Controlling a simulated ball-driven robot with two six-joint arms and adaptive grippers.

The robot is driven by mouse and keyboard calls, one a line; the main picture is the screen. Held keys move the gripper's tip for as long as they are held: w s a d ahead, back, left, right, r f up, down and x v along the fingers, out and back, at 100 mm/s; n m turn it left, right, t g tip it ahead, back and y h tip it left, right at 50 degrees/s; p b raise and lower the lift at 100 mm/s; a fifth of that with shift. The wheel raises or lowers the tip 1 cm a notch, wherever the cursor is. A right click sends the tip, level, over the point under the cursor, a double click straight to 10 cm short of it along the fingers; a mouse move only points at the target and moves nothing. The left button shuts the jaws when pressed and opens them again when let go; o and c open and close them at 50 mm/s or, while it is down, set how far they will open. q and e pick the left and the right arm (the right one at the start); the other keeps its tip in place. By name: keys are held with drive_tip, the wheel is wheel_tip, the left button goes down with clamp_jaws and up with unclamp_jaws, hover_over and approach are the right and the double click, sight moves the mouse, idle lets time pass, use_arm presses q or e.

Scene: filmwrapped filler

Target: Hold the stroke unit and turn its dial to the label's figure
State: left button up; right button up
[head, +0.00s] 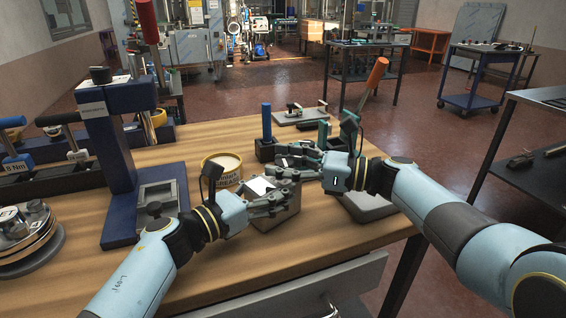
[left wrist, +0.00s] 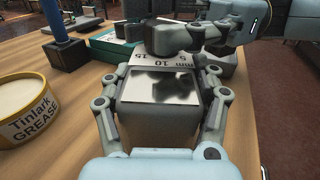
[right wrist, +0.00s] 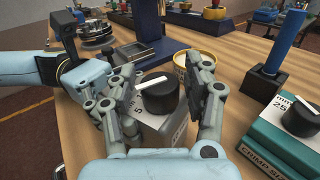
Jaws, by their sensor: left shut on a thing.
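The stroke unit (head: 277,215) is a grey block on the wooden bench. My left gripper (head: 275,192) is shut on its sides. A shiny film-like patch (left wrist: 162,86) covers its face, and a scale with 5, 10 and 15 shows in the left wrist view. Its dial (right wrist: 160,97) is a black round knob with a white pointer line. My right gripper (right wrist: 162,78) is open, one finger on each side of the dial; I cannot tell whether they touch it. A side label (right wrist: 178,137) shows, but its print is unreadable. My right fingers partly hide the scale.
A green box (right wrist: 280,145) with a black knob and "mm 25" scale stands close by. A yellow grease tin (head: 221,170) and a blue post (head: 266,122) stand behind. A dark blue press stand (head: 110,150) is at left. Bare bench (head: 210,275) lies in front.

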clamp_jaws()
drive_tip(key=shift+f, duration=0.1)
drive_tip(key=shift+m+t+h, duration=0.4)
drive_tip(key=shift+m+t, duration=0.2)
drive_tip(key=shift+t, duration=0.4)
drive_tip(key=shift+d+m+t+h, duration=0.1)
drive_tip(key=shift+m+t+h, duration=1.4)
drive_tip(key=shift+t, duration=0.6)
drive_tip(key=shift+o, duration=1.3)
unclamp_jaws()
drive_tip(key=v, duration=1.1)
drive_tip(key=shift+s+d, duration=0.2)
drive_tip(key=shift+d, duration=0.15)
